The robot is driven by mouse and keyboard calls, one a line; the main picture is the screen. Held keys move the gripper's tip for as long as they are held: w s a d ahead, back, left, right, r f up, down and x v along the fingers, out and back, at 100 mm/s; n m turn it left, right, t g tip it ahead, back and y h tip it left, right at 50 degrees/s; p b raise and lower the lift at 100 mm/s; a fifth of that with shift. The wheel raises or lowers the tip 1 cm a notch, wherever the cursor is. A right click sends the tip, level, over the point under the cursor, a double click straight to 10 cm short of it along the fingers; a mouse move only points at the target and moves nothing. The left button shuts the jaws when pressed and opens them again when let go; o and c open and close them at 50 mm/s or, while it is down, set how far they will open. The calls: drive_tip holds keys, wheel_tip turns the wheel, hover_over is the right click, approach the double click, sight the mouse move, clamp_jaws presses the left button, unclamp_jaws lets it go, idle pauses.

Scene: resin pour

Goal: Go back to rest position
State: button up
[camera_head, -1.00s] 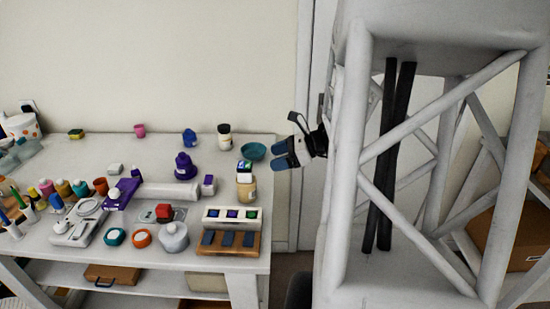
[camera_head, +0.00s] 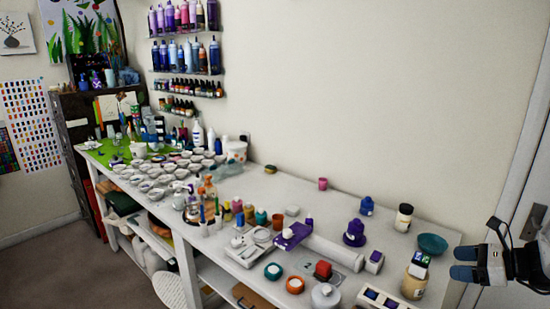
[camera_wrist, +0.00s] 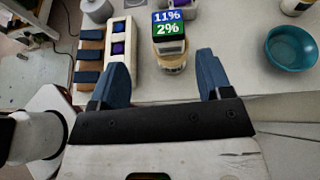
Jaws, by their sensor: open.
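My gripper (camera_head: 464,262) is at the right edge of the head view, beside the right end of the white table (camera_head: 262,183). In the wrist view my gripper (camera_wrist: 160,78) shows two blue fingers wide apart with nothing between them. Beyond the fingertips stands a jar (camera_wrist: 170,55) with a small display cube (camera_wrist: 168,22) on top reading 11% and 2%. The jar (camera_head: 414,283) also shows in the head view, just left of my gripper and apart from it.
A teal bowl (camera_head: 432,243) is near the table's right end, close to my gripper. A white block with purple-topped slots (camera_wrist: 117,40) and a wooden rack (camera_wrist: 90,50) lie to the left in the wrist view. Bottles and cups crowd the table's left half. Floor beside the table's front is open.

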drive_tip(key=s+a+r+n+g+h, duration=0.1)
drive_tip(key=s+a+r+n+g, duration=0.15)
drive_tip(key=a+n, duration=0.55)
drive_tip(key=s+a+r+n+g+h, duration=0.1)
drive_tip(key=s+a+n+g, duration=0.2)
drive_tip(key=a, duration=0.9)
drive_tip(key=s+a+r+n+h, duration=0.2)
drive_tip(key=s+a+n+h, duration=0.2)
drive_tip(key=s+a+n, duration=0.1)
drive_tip(key=s+a+r+n+h, duration=0.2)
drive_tip(key=s+a+n, duration=0.3)
drive_tip(key=n, duration=0.5)
drive_tip(key=shift+a+r+g+h, duration=0.25)
drive_tip(key=shift+a+g+h, duration=0.2)
drive_tip(key=shift+a+h, duration=0.5)
